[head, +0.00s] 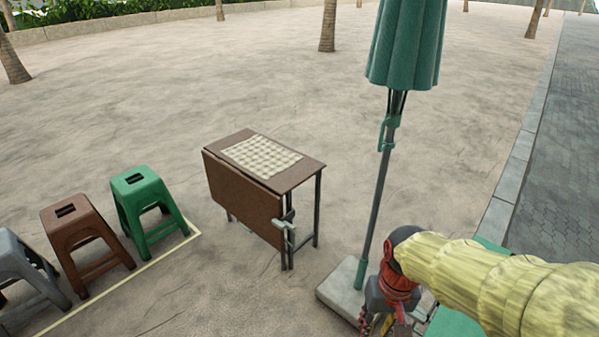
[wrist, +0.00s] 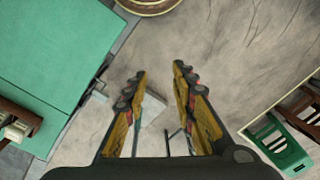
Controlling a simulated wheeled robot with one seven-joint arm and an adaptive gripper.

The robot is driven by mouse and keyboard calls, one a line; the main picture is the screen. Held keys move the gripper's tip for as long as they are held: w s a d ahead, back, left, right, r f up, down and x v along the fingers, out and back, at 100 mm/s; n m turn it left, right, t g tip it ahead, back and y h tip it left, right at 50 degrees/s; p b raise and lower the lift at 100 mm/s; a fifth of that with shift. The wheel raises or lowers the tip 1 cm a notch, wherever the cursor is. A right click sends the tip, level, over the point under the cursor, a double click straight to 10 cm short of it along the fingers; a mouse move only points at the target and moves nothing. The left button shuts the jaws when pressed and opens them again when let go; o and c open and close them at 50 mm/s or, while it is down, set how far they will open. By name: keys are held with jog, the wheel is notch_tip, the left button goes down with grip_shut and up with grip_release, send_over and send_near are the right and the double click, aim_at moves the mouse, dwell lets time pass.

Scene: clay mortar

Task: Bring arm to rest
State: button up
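My arm, in a yellow cover, reaches in from the right edge of the head view. My gripper (head: 385,325) hangs down at its end, partly cut off by the bottom of that view, close to the umbrella base. In the wrist view my gripper (wrist: 160,70) has its two yellow and black fingers spread apart. Nothing is between the fingertips but a view of the ground. The gripper holds nothing.
A closed green umbrella (head: 405,45) stands on a pale base (head: 343,293) beside my gripper. A brown folding table (head: 240,190) stands left of it. Green (head: 140,200), brown (head: 80,230) and grey (head: 15,260) stools stand farther left. A green tabletop (wrist: 60,60) shows in the wrist view.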

jog(key=s+d+r+t+p, duration=0.1)
jog(key=s+r+t, duration=0.1)
jog(key=r, duration=0.6)
jog(key=s+d+r+t+p, duration=0.1)
jog(key=s+r+t, duration=0.2)
jog(key=r, duration=0.5)
jog(key=shift+s+t, duration=0.3)
jog(key=shift+s, duration=0.15)
jog(key=shift+d, duration=0.25)
